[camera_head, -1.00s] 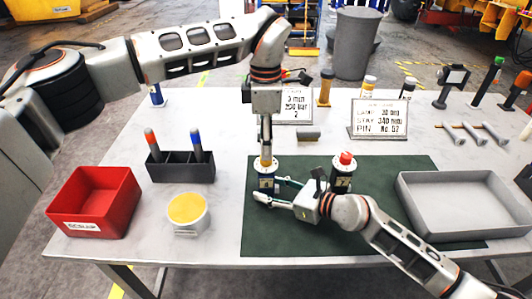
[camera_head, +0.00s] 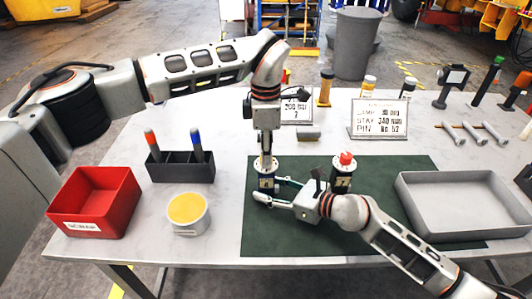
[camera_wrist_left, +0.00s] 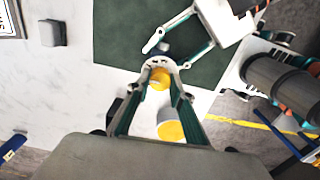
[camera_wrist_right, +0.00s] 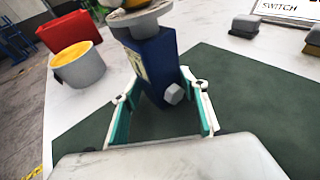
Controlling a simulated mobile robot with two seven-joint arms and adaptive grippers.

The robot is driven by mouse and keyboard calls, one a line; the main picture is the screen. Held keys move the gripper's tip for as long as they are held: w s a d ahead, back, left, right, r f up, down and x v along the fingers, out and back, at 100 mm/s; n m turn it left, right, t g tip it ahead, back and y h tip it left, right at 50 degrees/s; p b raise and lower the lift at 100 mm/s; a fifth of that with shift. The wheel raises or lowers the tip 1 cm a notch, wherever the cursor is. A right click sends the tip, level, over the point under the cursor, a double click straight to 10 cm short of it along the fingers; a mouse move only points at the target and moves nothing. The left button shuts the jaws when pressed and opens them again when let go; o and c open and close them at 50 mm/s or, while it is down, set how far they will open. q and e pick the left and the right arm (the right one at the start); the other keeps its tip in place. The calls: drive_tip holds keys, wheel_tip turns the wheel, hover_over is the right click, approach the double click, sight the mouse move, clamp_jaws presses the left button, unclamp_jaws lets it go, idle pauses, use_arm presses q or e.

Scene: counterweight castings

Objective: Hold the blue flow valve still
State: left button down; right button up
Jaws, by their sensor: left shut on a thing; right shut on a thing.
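The blue flow valve (camera_head: 266,184) stands upright on the green mat (camera_head: 300,235), left of a second valve (camera_head: 342,181) with a red top. My right gripper (camera_head: 271,190) reaches in low from the right and is shut on the valve's blue body (camera_wrist_right: 153,62). In the right wrist view its fingers lie on both sides, with a grey bolt head (camera_wrist_right: 174,94) between them. My left gripper (camera_head: 266,161) points straight down from above and is shut on the valve's yellow top (camera_wrist_left: 159,79). In the head view its fingers mostly hide that top.
A red bin (camera_head: 92,222), a tub with yellow contents (camera_head: 187,226) and a dark marker holder (camera_head: 181,174) stand left of the mat. A grey tray (camera_head: 408,208) is on the right. Signs, posts and rods line the back. The mat's front is clear.

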use_arm(q)
drive_tip(key=shift+n, duration=0.4)
drive_tip(key=n, duration=0.5)
drive_tip(key=shift+n, duration=0.3)
drive_tip(key=n, duration=0.5)
drive_tip(key=shift+s, duration=0.1)
drive_tip(key=shift+f+n, duration=0.1)
drive_tip(key=shift+n, duration=0.2)
drive_tip(key=c, duration=1.8)
unclamp_jaws()
drive_tip(key=shift+o, duration=0.2)
wheel_tip(320, 180, up, 12)
